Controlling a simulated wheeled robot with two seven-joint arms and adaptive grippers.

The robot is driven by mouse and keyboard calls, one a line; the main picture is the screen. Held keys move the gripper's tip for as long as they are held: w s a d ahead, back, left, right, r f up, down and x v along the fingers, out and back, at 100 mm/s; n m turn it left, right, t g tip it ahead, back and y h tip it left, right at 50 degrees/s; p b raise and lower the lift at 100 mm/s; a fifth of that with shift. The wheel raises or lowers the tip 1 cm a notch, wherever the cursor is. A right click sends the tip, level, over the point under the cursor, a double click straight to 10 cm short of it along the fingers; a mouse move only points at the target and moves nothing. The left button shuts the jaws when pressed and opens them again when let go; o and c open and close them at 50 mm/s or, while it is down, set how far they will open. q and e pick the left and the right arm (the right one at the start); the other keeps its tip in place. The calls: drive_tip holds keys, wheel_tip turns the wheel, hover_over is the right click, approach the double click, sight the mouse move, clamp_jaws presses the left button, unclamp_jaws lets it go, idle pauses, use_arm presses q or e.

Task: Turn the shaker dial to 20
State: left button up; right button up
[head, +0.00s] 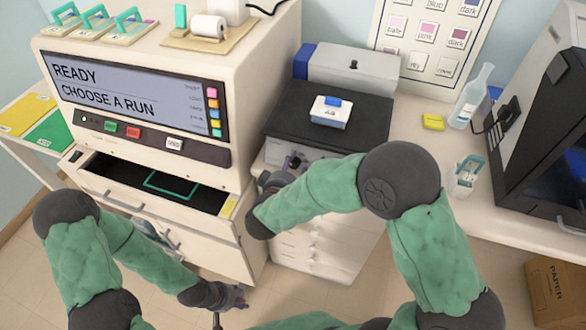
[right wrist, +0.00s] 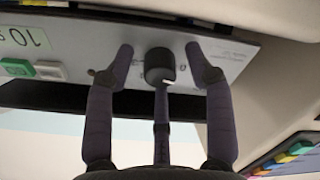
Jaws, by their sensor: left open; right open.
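The shaker (head: 325,118) has a dark flat top and a pale front panel. In the right wrist view its black round dial (right wrist: 157,66) stands out from the panel, with a small pale mark at its lower edge. The dial's setting cannot be read. My right gripper (right wrist: 159,52) is open, with one finger on each side of the dial and gaps between. In the head view my right gripper (head: 290,166) is at the shaker's front, partly hidden by my forearm. My left gripper (head: 238,298) is low, in front of the cabinet, away from the shaker.
A white box with a blue tab (head: 331,110) sits on the shaker top. The staining machine (head: 135,95) stands left, with its drawer (head: 150,185) open. A glass bottle (head: 470,95), a yellow block (head: 433,122) and a small holder (head: 467,175) are right.

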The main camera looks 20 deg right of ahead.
drive_tip(key=shift+w, duration=0.1)
clamp_jaws()
